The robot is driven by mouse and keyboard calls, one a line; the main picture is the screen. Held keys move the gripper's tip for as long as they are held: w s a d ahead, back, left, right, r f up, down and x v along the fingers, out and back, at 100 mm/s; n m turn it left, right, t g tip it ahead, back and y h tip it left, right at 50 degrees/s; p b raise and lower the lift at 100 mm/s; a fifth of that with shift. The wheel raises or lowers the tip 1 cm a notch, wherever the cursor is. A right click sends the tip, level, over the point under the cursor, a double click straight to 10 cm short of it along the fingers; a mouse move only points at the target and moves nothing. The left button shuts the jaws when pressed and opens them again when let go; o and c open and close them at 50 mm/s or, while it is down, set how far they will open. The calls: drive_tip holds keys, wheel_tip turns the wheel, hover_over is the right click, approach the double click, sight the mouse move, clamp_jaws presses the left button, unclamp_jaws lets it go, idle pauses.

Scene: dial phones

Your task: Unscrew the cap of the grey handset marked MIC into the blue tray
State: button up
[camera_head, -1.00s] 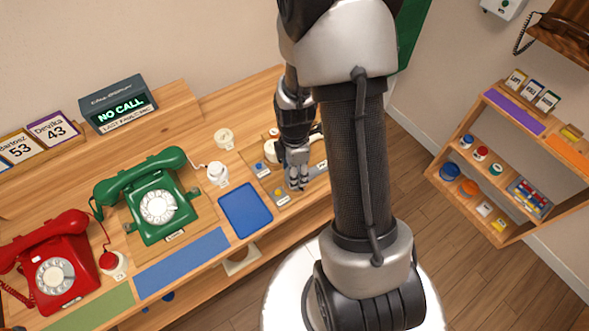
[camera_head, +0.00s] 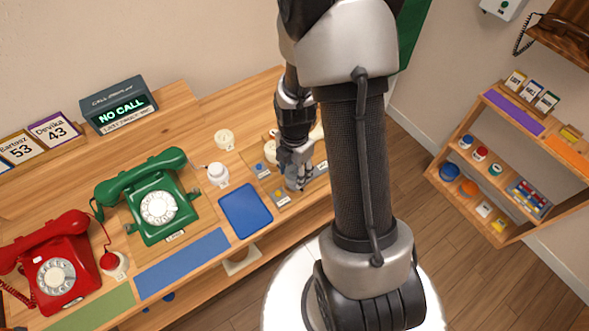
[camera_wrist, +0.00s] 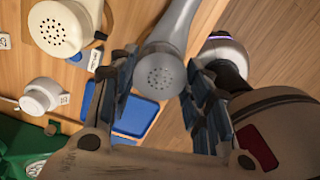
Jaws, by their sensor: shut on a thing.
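The grey handset (camera_wrist: 163,40) has a round cap (camera_wrist: 160,72) with small holes, facing the wrist camera. My gripper (camera_wrist: 162,92) has one finger on each side of this end and is shut on it. No MIC mark is readable on it. In the head view my gripper (camera_head: 293,182) is over the board at the right of the desk and hides much of the handset. The blue tray (camera_head: 245,211) lies flat just left of it, with nothing seen in it. The tray also shows below the fingers in the wrist view (camera_wrist: 145,118).
A cream handset (camera_wrist: 65,22) lies beside the grey one. A white pot (camera_head: 217,174) stands behind the tray. A green phone (camera_head: 150,195) and a red phone (camera_head: 50,262) stand to the left. A blue mat (camera_head: 182,263) lies bare near the front edge.

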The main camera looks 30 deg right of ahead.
sight(294, 173)
drive_tip(key=shift+r+p, duration=2.3)
drive_tip(key=shift+r, duration=0.75)
drive_tip(key=shift+f, duration=0.1)
